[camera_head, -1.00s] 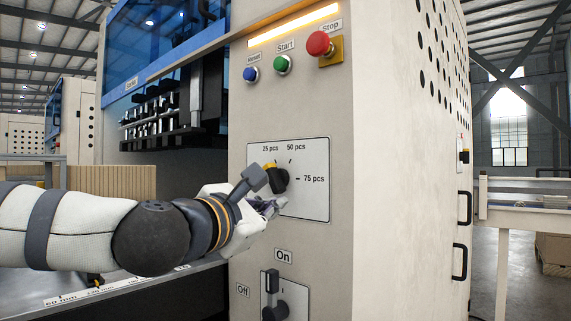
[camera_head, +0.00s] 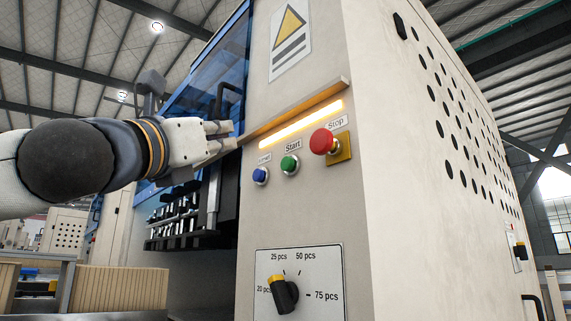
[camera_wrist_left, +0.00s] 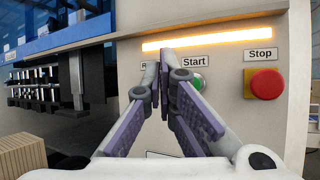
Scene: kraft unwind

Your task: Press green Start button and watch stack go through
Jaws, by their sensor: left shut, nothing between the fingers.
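The green Start button (camera_head: 290,164) is on the cream machine panel, under a "Start" label and a lit amber strip. My left gripper (camera_head: 226,137) is shut and empty, up and to the left of the button in the head view. In the left wrist view its fingertips (camera_wrist_left: 163,62) point at the panel just left of the green Start button (camera_wrist_left: 198,83), which a finger partly covers. Contact with the panel cannot be told. My right gripper is in no view.
A blue button (camera_head: 260,176) lies left of Start, and a red Stop button (camera_head: 323,142) on a yellow plate lies right. A ledge (camera_head: 295,112) juts out above the light strip. A piece-count dial (camera_head: 284,295) is below. The dark machine opening is to the left.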

